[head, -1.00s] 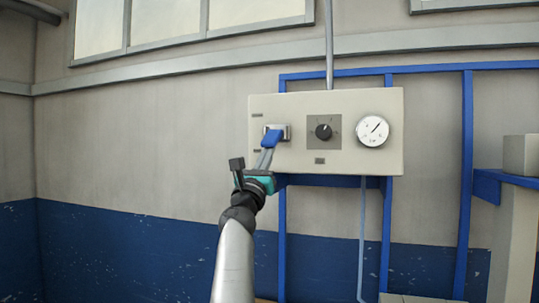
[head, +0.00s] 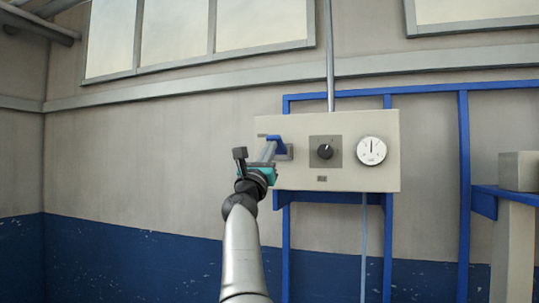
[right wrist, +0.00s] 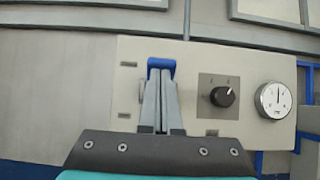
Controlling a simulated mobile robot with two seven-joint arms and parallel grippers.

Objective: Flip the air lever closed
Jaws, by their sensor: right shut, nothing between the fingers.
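The air lever has a blue handle (head: 277,144) and sits on a small grey mount (head: 286,153) at the left side of a beige control panel (head: 350,179). The handle sticks out up and to the left of the mount. My right gripper (head: 269,150) is shut and empty, with its fingertips at the handle. In the right wrist view the two grey fingers (right wrist: 161,80) are together just below the blue handle (right wrist: 161,65); I cannot tell whether they touch it. The fingers hide most of the lever's base there. My left gripper is not in view.
Right of the lever, the panel bears a black knob (head: 325,152) and a round white gauge (head: 371,151) with its needle about straight up. A blue frame (head: 463,190) stands around the panel. A grey pipe (head: 330,60) rises above it. The wall left of the panel is clear.

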